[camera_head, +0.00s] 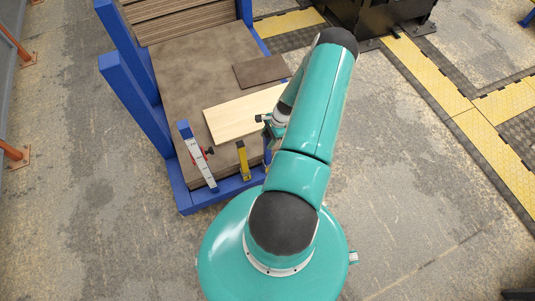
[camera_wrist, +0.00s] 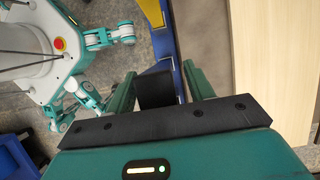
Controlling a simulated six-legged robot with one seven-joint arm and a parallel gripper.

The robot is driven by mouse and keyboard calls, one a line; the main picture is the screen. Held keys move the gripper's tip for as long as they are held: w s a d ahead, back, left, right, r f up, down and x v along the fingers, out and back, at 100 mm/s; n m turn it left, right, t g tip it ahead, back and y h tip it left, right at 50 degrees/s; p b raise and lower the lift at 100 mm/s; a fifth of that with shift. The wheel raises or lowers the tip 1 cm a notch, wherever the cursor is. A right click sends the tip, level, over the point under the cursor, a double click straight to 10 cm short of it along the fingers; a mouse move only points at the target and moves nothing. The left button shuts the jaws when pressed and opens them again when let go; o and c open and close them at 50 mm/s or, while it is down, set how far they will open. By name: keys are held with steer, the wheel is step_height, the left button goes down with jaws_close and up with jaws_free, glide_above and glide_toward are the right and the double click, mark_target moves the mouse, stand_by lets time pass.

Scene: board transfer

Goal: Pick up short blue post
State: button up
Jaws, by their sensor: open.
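No separate short blue post can be told with certainty. My gripper (camera_head: 265,122) is over the right side of the frame, partly hidden by my arm. In the wrist view my gripper (camera_wrist: 160,77) is open, with a dark block between its two teal fingers.
A pale wooden board (camera_head: 230,118) and a small dark board (camera_head: 261,71) lie on the brown platform (camera_head: 190,60). Taller blue uprights (camera_head: 135,105) stand at its left. In the wrist view, the pale board (camera_wrist: 270,60) lies right of the gripper. Bare floor (camera_head: 90,200) is at left.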

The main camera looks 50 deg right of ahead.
steer(key=shift+a+f, duration=0.1)
steer(key=shift+f, duration=0.2)
jaws_close()
steer(key=shift+r, duration=0.1)
step_height(320, 180, up, 18)
stand_by(0.9)
stand_by(0.4)
